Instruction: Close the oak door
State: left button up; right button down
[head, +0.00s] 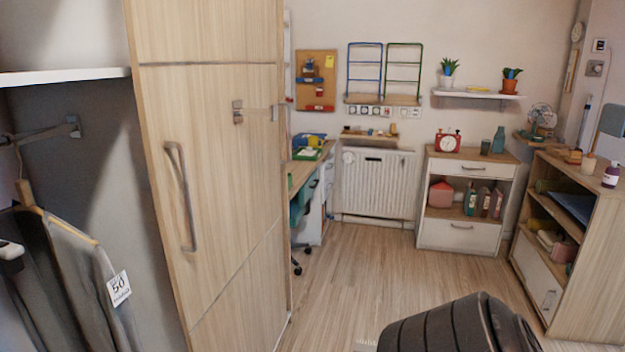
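The oak door (222,180) is a tall, light wood panel in the left half of the head view. It stands open, with the wardrobe interior (70,135) exposed to its left. A grey vertical bar handle (182,195) is near the door's left edge. A small metal fitting (238,112) is higher up, toward its right side. The door's top and lower left end are cut off by the frame. I cannot make out either gripper in this view, and nothing is seen touching the handle.
A grey garment (70,285) with a white tag (118,288) hangs on a hanger in the wardrobe, under a white shelf (65,75). Behind the door are a desk (303,172) and radiator (378,185). Cabinets (465,235) stand farther right. The wooden floor (345,275) between is clear.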

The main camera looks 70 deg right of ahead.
aim_at(204, 72)
jog(key=z, duration=1.65)
jog(key=k, duration=0.35)
jog(key=z, duration=1.55)
jog(key=i, duration=2.15)
jog(key=u, duration=0.2)
jog(key=i, duration=1.45)
jog(key=u, duration=1.3)
